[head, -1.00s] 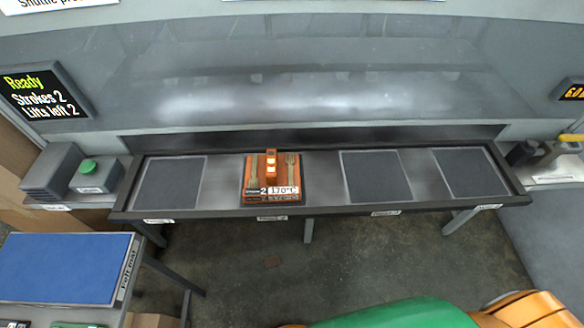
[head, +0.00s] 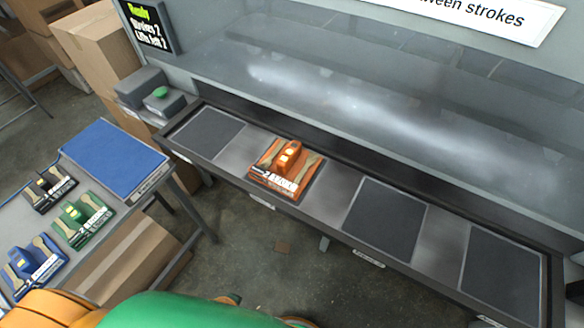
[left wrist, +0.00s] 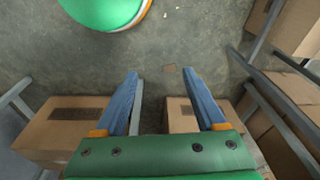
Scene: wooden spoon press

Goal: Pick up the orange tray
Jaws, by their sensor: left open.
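The orange tray (head: 285,170) sits on the long dark press bench (head: 330,205), near its left part, between dark square pads. It has an orange handle block in the middle, wooden utensils on either side and a white label on its front edge. In the left wrist view my left gripper (left wrist: 160,75) is open and empty, with blue fingers apart above the grey floor. The orange tray does not show in that view. Neither gripper shows in the head view, where my green and orange body fills the bottom edge.
A side table at the left holds a blue felt mat (head: 115,158), a black tray (head: 48,188), a green tray (head: 82,220) and a blue tray (head: 35,265). A green button box (head: 163,98) stands at the bench's left end. Cardboard boxes (head: 130,255) are under the table.

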